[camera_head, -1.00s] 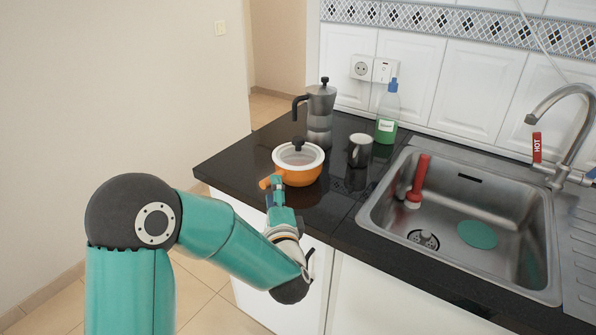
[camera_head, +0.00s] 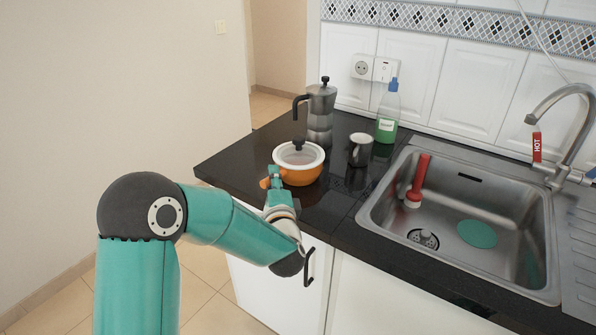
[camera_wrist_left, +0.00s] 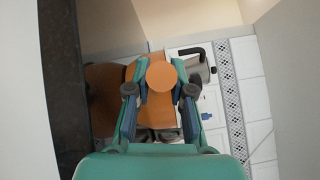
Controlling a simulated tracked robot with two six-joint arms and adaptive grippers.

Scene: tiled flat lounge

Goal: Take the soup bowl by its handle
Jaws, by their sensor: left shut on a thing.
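The soup bowl (camera_head: 303,177) is orange with a white rim and a lid with a dark knob. It stands on the dark worktop near its front left corner. Its short orange handle (camera_head: 264,183) points left and forward. My left gripper (camera_head: 275,176) is at the front left of the bowl, shut on the handle. In the left wrist view the handle's round orange end (camera_wrist_left: 161,75) shows between the two fingers (camera_wrist_left: 160,92). The gripper hides part of the handle and the bowl's near side. My right gripper is not in view.
A moka pot (camera_head: 320,112) stands just behind the bowl. A metal mug (camera_head: 361,150) and a green soap bottle (camera_head: 387,115) stand to the right. The steel sink (camera_head: 470,205) holds a red-handled plunger or brush (camera_head: 419,180). The worktop left of the bowl is clear.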

